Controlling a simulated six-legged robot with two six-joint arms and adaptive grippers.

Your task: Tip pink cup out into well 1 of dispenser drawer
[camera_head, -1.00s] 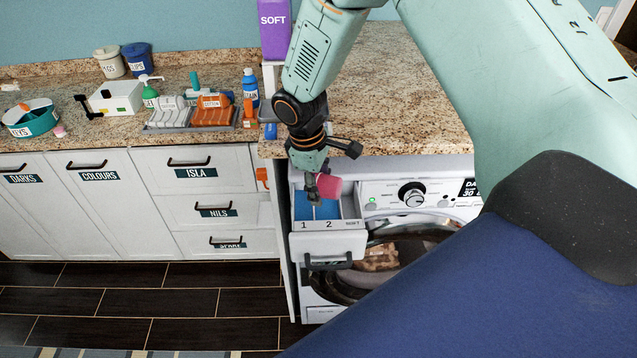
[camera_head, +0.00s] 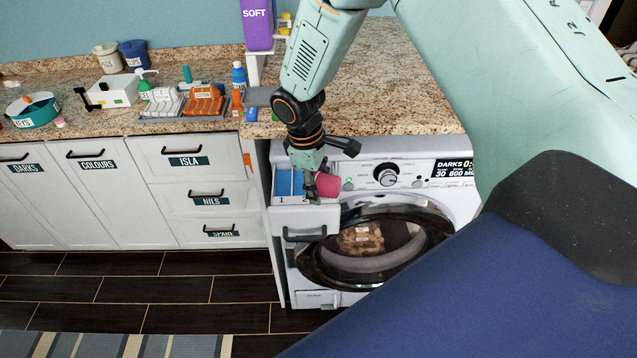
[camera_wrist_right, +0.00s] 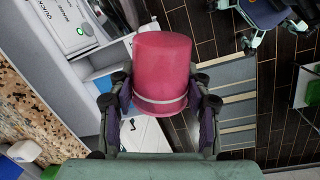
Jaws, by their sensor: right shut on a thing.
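The pink cup (camera_head: 327,185) is held by my right gripper (camera_head: 311,186) above the front right part of the open dispenser drawer (camera_head: 307,218). It looks tilted in the head view; its mouth and contents are not visible. In the right wrist view the cup (camera_wrist_right: 161,65) sits between both fingers of my right gripper (camera_wrist_right: 160,105), with a pale band around it. Well 1 (camera_head: 284,182) is the left blue compartment, to the left of the cup. The gripper and cup hide the right part of the drawer. My left gripper is not in view.
The washing machine (camera_head: 420,205) has a round door (camera_head: 375,240) right of and below the drawer. A granite counter (camera_head: 385,90) lies behind. A purple SOFT container (camera_head: 257,25) and a blue bottle (camera_head: 239,76) stand to the left.

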